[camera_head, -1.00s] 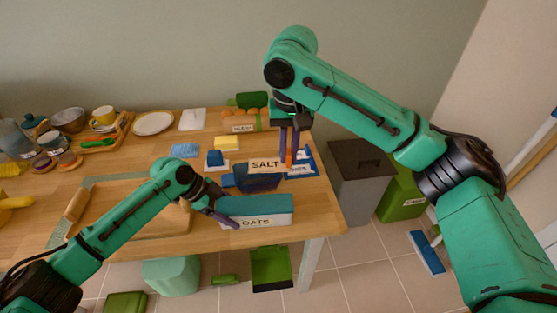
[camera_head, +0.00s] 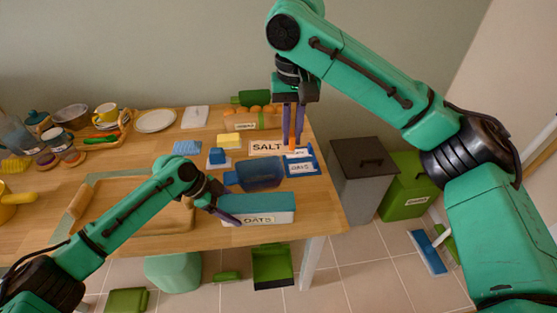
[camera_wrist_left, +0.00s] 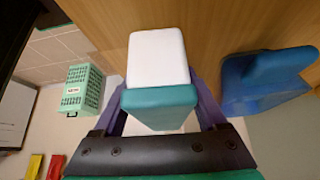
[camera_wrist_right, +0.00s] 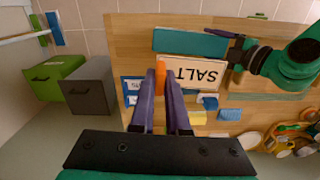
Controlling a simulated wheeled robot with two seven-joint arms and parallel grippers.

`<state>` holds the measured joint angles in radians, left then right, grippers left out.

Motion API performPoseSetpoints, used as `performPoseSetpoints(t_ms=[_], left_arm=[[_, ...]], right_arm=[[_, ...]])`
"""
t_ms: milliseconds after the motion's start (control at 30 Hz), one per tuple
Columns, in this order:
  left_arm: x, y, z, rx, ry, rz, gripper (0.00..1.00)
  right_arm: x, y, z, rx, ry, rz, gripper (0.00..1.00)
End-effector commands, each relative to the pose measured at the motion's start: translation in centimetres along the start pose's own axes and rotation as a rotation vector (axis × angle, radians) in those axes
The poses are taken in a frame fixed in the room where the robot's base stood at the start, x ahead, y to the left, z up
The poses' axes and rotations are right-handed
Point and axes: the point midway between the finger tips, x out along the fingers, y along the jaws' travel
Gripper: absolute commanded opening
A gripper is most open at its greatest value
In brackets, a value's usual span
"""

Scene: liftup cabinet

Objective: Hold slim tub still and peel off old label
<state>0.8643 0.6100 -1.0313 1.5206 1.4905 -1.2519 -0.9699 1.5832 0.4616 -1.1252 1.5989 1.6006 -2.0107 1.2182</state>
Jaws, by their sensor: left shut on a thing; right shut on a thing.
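The slim tub (camera_head: 272,202) has a teal lid and a white side lettered OATS. It lies at the table's front edge and also shows in the left wrist view (camera_wrist_left: 157,55). My left gripper (camera_head: 222,210) is shut on its left end. The old label (camera_head: 265,147), a pale card lettered SALT with an orange tab, is off the tub. My right gripper (camera_head: 294,143) is shut on the orange tab. The label hangs above the table behind the tub, as the right wrist view also shows (camera_wrist_right: 205,74).
A dark blue container (camera_head: 262,173) lies behind the tub, with a labelled blue tray (camera_head: 301,168) to its right. A wooden board (camera_head: 118,212) lies left. Sponges and dishes stand further back. A grey bin (camera_head: 358,180) and green bin (camera_head: 408,188) stand beyond the table's right end.

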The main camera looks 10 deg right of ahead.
Motion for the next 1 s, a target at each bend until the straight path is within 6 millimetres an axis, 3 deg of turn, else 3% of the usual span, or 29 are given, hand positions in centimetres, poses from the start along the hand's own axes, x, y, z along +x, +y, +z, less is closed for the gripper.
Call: performPoseSetpoints(t_ms=[367, 400, 433, 700, 1000], left_arm=[[0.3, 0.3, 0.4, -0.005, -0.006, 0.008, 0.0], [0.3, 0.3, 0.4, -0.004, -0.006, 0.008, 0.9], [0.3, 0.2, 0.4, -0.004, -0.006, 0.007, 1.0], [-0.1, 0.1, 0.1, -0.002, -0.002, 0.003, 1.0], [-3.0, 0.0, 0.1, -0.001, -0.001, -0.001, 1.0]], right_arm=[[-0.3, 0.0, 0.0, -0.001, -0.001, -0.001, 0.0], [-0.3, 0.0, 0.0, -0.001, -0.001, -0.001, 0.0], [-0.3, 0.0, 0.0, -0.001, -0.001, -0.001, 0.0], [-0.3, 0.0, 0.0, 0.0, -0.001, -0.001, 0.0], [-0.3, 0.0, 0.0, 0.0, -0.001, -0.001, 0.0]])
